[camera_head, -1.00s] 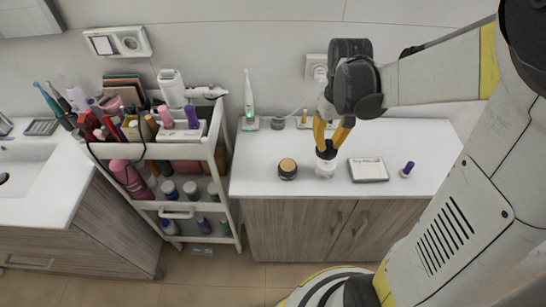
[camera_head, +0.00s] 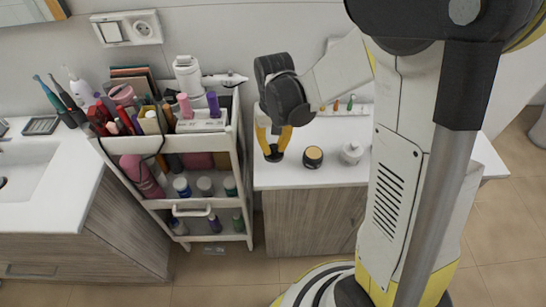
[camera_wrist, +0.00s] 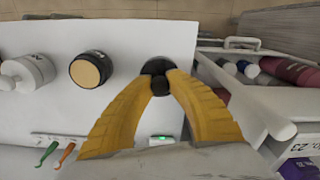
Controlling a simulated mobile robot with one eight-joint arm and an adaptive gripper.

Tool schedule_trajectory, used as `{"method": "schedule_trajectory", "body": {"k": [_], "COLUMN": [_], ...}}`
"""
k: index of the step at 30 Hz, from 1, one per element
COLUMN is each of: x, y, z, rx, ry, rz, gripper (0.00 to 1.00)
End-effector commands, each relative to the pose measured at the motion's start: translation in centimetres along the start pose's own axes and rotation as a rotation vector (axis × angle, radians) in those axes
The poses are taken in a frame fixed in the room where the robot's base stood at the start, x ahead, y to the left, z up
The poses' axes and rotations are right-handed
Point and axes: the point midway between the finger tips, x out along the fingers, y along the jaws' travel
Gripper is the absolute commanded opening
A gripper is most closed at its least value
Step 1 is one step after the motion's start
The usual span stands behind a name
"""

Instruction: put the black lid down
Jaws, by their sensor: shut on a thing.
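My gripper (camera_head: 273,146) points down over the left end of the white counter (camera_head: 330,179), its yellow fingers shut on the black lid (camera_head: 274,155). In the wrist view the lid (camera_wrist: 154,66) is a dark disc with a knob between the fingertips (camera_wrist: 160,82). It is at or just above the counter top; I cannot tell whether it touches. A dark jar with a tan top (camera_head: 313,156) stands just right of the lid, apart from it. The white jar (camera_head: 351,153) stands further right, with no black lid on it.
The cosmetics cart (camera_head: 243,160), full of bottles and tubes, stands close left of the counter. In the wrist view its shelf (camera_wrist: 262,100) is on the right. Small colored items (camera_head: 337,104) stand at the back. Bare counter lies in front of the gripper.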

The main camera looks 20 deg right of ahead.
Motion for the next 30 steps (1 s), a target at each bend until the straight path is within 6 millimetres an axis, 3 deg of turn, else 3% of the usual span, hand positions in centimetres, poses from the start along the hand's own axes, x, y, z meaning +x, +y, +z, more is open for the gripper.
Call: {"method": "schedule_trajectory", "body": {"k": [9,20,21,23,30], "x": [4.0,4.4,4.4,4.3,4.3], "y": [-0.1,-0.1,-0.1,-0.1,-0.1], "z": [-0.1,0.0,0.0,0.0,0.0], "rx": [0.000,0.000,0.000,0.000,0.000], "ry": [0.000,0.000,0.000,0.000,0.000], "rz": [0.000,0.000,0.000,0.000,0.000], "gripper": [0.07,0.07,0.21,0.40,0.40]}}
